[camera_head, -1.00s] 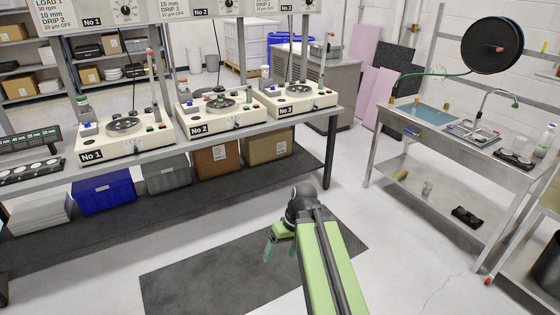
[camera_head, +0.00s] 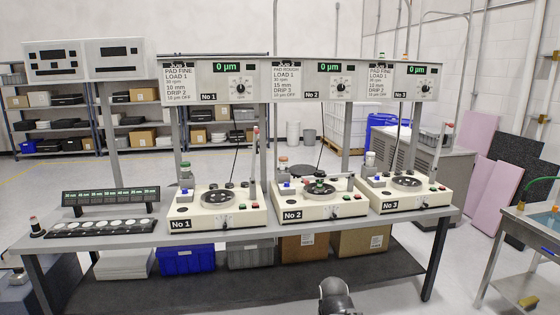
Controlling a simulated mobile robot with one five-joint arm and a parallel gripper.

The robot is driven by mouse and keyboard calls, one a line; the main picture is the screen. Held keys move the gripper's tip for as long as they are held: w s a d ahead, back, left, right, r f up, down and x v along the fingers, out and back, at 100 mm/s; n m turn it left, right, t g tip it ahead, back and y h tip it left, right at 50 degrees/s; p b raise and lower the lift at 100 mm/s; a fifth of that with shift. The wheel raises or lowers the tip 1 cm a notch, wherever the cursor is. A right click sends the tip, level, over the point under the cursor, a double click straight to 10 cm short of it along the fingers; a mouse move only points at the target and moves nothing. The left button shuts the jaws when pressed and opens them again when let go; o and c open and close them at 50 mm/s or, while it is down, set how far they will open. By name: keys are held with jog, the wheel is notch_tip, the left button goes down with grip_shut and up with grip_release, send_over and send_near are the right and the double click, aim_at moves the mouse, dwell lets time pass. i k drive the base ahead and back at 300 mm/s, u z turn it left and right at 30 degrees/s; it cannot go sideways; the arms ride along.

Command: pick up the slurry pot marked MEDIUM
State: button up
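Several small pots stand on the bench machines. One with a green cap (camera_head: 186,177) is at the back left of machine No 1 (camera_head: 214,213). One with an orange-brown cap (camera_head: 283,168) is at the back left of machine No 2 (camera_head: 318,207). A pale one (camera_head: 370,160) is at the back left of machine No 3 (camera_head: 407,193). Any markings on them are too small to read, so I cannot tell which is MEDIUM. Only a dark joint of my arm shows at the bottom edge; my gripper is out of view.
The long grey bench (camera_head: 140,233) spans the middle, with display panels above it. Under it are a blue bin (camera_head: 187,260) and cardboard boxes (camera_head: 362,240). A steel table (camera_head: 535,232) stands at the right. Clear floor lies between bench and table.

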aim_at(282, 160)
jog(key=u, duration=0.25)
jog(key=i, duration=2)
jog(key=u, duration=0.45)
